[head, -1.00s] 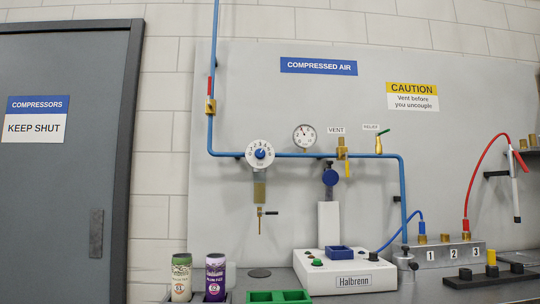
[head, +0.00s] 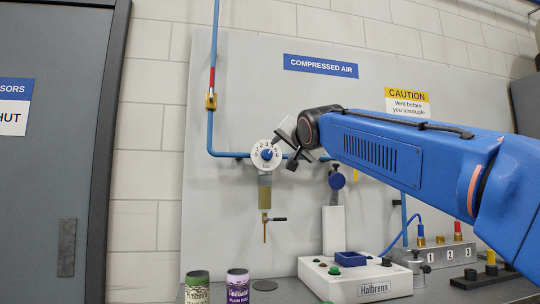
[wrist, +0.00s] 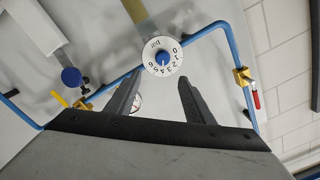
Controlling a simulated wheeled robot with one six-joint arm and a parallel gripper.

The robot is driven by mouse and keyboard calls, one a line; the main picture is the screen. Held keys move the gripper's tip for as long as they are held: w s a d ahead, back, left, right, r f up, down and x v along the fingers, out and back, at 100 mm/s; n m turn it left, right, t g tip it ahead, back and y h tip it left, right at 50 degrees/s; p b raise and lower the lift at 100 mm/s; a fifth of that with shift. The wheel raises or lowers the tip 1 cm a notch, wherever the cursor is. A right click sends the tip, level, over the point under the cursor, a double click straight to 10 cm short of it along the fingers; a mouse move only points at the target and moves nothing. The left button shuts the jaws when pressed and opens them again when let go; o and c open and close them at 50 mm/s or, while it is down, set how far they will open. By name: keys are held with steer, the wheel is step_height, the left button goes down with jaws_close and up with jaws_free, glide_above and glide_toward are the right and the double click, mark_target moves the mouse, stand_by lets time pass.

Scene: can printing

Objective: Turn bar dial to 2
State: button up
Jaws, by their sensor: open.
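The bar dial (head: 257,160) is a round white disc with black numbers and a blue centre knob, on the blue pipe. My gripper (head: 288,144) is just right of the dial in the head view and partly covers its right edge. In the wrist view the dial (wrist: 150,64) appears turned over, with its blue knob facing me. My gripper (wrist: 161,79) is open there, its two dark fingers on either side of the dial's line and apart from the knob. Nothing is between the fingers. The number the dial is set to is too small to tell.
A blue pipe (head: 226,154) runs behind the dial. A sight glass with a drain tap (head: 265,218) hangs below it. A brass valve with a red handle (wrist: 241,77) is on the pipe's upright part. The Halbrenn machine (head: 350,277) and two cans (head: 238,287) stand below.

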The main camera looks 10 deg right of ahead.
glide_toward(268, 154)
steer(key=w, duration=0.8)
steer(key=shift+w+f, duration=0.1)
steer(key=shift+w, duration=0.1)
stand_by(0.3)
steer(key=c, duration=1)
